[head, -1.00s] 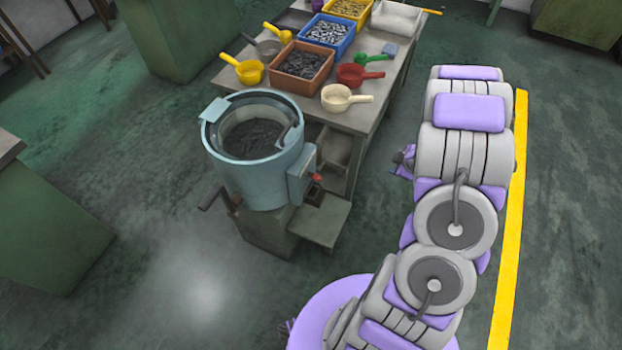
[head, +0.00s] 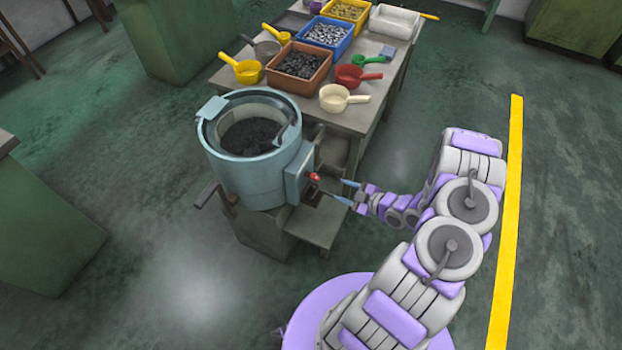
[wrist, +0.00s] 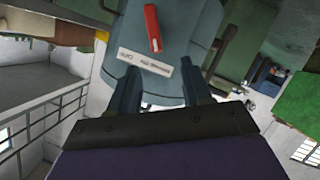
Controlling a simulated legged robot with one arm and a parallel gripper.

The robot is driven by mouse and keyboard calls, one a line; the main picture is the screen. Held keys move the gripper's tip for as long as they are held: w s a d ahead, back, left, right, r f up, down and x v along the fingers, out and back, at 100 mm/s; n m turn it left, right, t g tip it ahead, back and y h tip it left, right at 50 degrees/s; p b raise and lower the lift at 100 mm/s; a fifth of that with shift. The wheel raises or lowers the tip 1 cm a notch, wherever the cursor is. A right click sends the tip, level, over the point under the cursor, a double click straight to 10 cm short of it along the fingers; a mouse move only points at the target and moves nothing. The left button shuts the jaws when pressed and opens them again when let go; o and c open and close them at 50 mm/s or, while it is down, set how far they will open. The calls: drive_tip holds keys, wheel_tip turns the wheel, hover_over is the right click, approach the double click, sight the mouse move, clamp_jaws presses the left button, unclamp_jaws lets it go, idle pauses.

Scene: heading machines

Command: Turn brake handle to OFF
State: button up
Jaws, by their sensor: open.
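The red brake handle (head: 313,177) sits on a blue-grey box (head: 297,178) on the right side of a round drum machine (head: 250,150). In the wrist view the red handle (wrist: 152,29) is a narrow bar standing nearly upright, above a pale label plate (wrist: 146,63). The label's small lettering appears turned over and is hard to read. My gripper (head: 339,190) is open and empty, just right of the box, with its fingers pointing at it. In the wrist view the two fingers of my gripper (wrist: 160,78) are on either side below the handle, apart from it.
A dark crank (head: 208,196) sticks out on the drum's left. A low shelf (head: 316,222) juts out beneath the handle box. A worktable (head: 350,120) with bins and scoops stands behind. The floor to the right is open up to a yellow line (head: 508,210).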

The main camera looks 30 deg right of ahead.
approach(318, 177)
drive_tip(key=w, duration=0.1)
drive_tip(key=x, duration=0.3)
drive_tip(key=a+b+x, duration=0.1)
drive_tip(key=x, duration=0.2)
drive_tip(key=b+x, duration=0.1)
drive_tip(key=x, duration=0.2)
drive_tip(key=shift+s+a, duration=0.3)
drive_tip(key=shift+s, duration=0.05)
drive_tip(key=shift+w+d+f, duration=0.3)
drive_tip(key=shift+w+d, duration=0.2)
drive_tip(key=shift+d, duration=0.05)
drive_tip(key=shift+a+r, duration=0.1)
drive_tip(key=shift+a, duration=0.4)
drive_tip(key=shift+c, duration=0.4)
drive_tip(key=shift+a, duration=0.2)
drive_tip(key=shift+c, duration=0.7)
drive_tip(key=shift+d, duration=0.35)
clamp_jaws()
